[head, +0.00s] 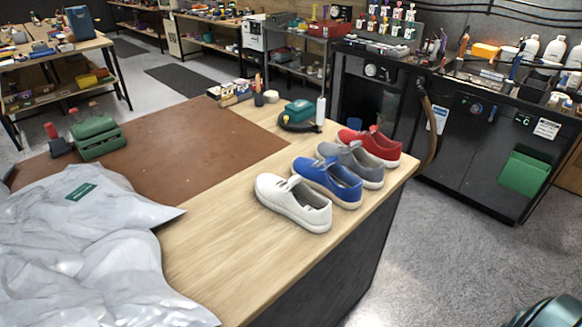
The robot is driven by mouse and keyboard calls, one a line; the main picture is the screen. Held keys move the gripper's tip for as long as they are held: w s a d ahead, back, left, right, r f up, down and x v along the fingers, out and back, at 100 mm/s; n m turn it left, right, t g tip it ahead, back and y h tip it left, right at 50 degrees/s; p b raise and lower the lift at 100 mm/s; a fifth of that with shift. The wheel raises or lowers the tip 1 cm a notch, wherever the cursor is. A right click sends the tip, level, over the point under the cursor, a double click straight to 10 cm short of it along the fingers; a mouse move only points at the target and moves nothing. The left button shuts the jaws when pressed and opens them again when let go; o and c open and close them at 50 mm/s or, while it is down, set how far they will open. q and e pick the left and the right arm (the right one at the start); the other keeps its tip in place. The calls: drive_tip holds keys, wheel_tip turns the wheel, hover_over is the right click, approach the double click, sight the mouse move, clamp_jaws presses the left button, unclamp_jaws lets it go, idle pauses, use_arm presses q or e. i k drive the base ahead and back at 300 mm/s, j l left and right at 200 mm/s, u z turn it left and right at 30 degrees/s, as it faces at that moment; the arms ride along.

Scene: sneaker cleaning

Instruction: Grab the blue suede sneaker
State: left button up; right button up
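The blue sneaker (318,180) stands upright on the wooden tabletop (205,250), near its right edge. It has a white sole and its toe points toward the upper left. It sits in a slanted row between a white sneaker (283,203) in front and a grey sneaker (364,167) behind. A red sneaker (378,147) is at the far end of the row. The neighbours stand close and partly overlap the blue one in the picture. Neither of my grippers shows in the head view.
Shiny plastic bags (75,250) cover the table's left front. A brown mat (190,150), a green tool (98,138) and a teal device (299,111) lie farther back. Wood in front of the white sneaker is clear. Grey floor (450,250) is open to the right.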

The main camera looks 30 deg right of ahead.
sight(329, 177)
drive_tip(key=i+l+u, duration=0.15)
drive_tip(key=l+u, duration=0.25)
drive_tip(key=l, duration=0.95)
drive_tip(key=k+l+u, duration=0.1)
drive_tip(key=l+u, duration=0.25)
drive_tip(key=l, duration=1)
